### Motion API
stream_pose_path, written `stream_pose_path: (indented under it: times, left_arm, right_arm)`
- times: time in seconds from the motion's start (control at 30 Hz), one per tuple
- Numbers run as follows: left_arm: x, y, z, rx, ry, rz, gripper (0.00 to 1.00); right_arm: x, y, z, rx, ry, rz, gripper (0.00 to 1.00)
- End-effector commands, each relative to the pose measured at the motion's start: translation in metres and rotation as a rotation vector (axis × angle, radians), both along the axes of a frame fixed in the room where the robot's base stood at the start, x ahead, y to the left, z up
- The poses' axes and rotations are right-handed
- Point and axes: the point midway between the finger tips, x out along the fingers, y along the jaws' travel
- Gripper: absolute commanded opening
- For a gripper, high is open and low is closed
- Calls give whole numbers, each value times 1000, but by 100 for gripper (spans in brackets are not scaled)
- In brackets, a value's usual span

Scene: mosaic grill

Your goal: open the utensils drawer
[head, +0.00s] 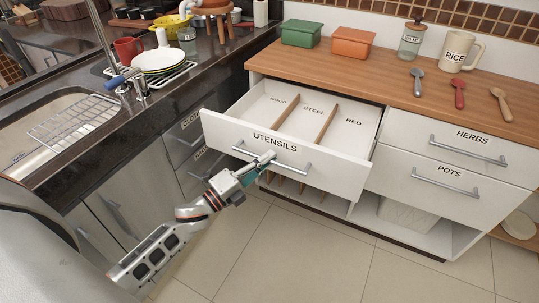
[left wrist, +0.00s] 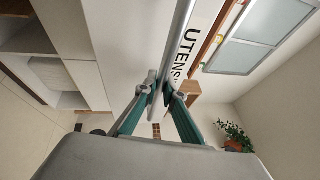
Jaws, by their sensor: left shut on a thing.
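The utensils drawer (head: 222,134) is pulled well out of the wooden-topped counter in the head view. Its inside is empty, with compartments marked wood, steel and red, split by wooden dividers. Its grey bar handle (head: 298,171) runs across the white front. My left gripper (head: 262,163) is at the handle, left of its middle, and is shut on it. In the left wrist view the gripper fingers (left wrist: 158,92) close around the handle (left wrist: 178,40), beside the UTENSILS lettering. My right gripper is not in view.
The herbs drawer (head: 420,129) and pots drawer (head: 400,166) to the right are shut. Three spoons lie on the wooden counter (head: 380,83), near a rice jug (head: 458,52). Open shelves lie below the drawer. The tiled floor (head: 290,250) in front is clear.

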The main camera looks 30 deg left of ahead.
Motion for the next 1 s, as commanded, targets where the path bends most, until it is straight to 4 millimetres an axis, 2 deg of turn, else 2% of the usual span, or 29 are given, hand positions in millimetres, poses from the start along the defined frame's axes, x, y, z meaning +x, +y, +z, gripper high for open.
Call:
stream_pose_path:
  times: [0.23, 0.67, 0.7, 0.73, 0.77, 1.0]
  left_arm:
    - [-13, 1, 1, -1, -1, 2, 0]
    - [-16, 1, 0, 0, 0, 1, 0]
    - [-16, 1, 0, 1, 0, 1, 16]
    - [-16, 1, 0, 1, 0, 1, 24]
    - [-16, 1, 0, 1, 0, 1, 26]
    - [-16, 0, 0, 0, 0, 1, 26]
  right_arm:
    - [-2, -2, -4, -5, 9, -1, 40]
    - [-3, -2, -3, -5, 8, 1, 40]
    - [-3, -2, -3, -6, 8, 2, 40]
    - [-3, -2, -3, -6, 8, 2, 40]
    - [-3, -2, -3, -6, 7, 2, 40]
    - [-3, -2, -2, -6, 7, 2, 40]
